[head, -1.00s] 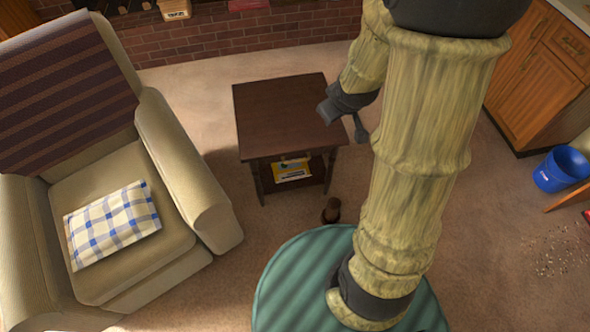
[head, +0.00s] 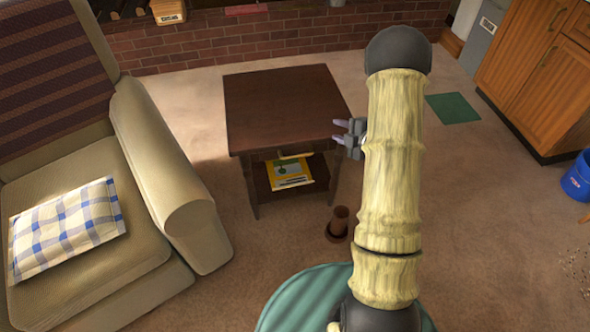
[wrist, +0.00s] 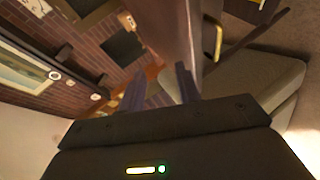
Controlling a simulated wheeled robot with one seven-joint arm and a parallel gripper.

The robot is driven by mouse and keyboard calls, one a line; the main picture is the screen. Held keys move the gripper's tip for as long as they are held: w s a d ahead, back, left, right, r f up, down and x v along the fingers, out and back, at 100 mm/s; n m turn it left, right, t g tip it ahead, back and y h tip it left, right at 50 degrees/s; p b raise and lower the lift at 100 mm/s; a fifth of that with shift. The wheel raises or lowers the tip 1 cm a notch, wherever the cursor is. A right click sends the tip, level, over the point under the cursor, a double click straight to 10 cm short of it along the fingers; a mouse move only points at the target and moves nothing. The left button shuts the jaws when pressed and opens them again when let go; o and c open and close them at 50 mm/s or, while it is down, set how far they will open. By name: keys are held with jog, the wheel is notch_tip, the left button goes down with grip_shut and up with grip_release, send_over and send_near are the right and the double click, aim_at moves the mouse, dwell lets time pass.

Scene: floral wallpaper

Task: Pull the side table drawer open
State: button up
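The dark brown side table (head: 280,100) stands in the middle of the head view. Its brass drawer handle (head: 295,155) shows at the front under the tabletop, and the drawer looks closed. My gripper (head: 338,131) is at the table's right front corner, to the right of the handle, with its fingers pointing left. The fingers are apart and empty. In the wrist view the fingers (wrist: 160,88) are also spread, with the brown table (wrist: 182,35) just beyond them. The brass handle (wrist: 219,42) shows to the right of the fingers, not between them.
A beige armchair (head: 190,200) with a checked cushion (head: 68,228) is close on the table's left. A yellow magazine (head: 289,174) lies on the lower shelf. A small brown object (head: 339,222) stands on the floor in front. A round green surface (head: 300,298) is nearer.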

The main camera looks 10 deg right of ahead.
aim_at(298, 157)
jog(key=s+f+n+y+b, duration=0.2)
jog(key=f+y+b, duration=0.1)
jog(key=f, duration=0.4)
jog(key=s+f+n+y+b, duration=0.2)
jog(key=s+f+n+b, duration=0.1)
jog(key=f+b, duration=0.2)
notch_tip(298, 157, down, 2)
jog(key=shift+s+n+g+y+b, duration=0.2)
jog(key=shift+n+g+y+b, duration=0.1)
jog(key=shift+g+y+b, duration=0.1)
jog(key=b+x, duration=0.5)
jog(key=x, duration=1.2)
jog(key=shift+w+a+b, duration=0.1)
jog(key=shift+w+b, duration=0.1)
jog(key=shift+b, duration=0.1)
jog(key=shift+c, duration=0.4)
grip_shut()
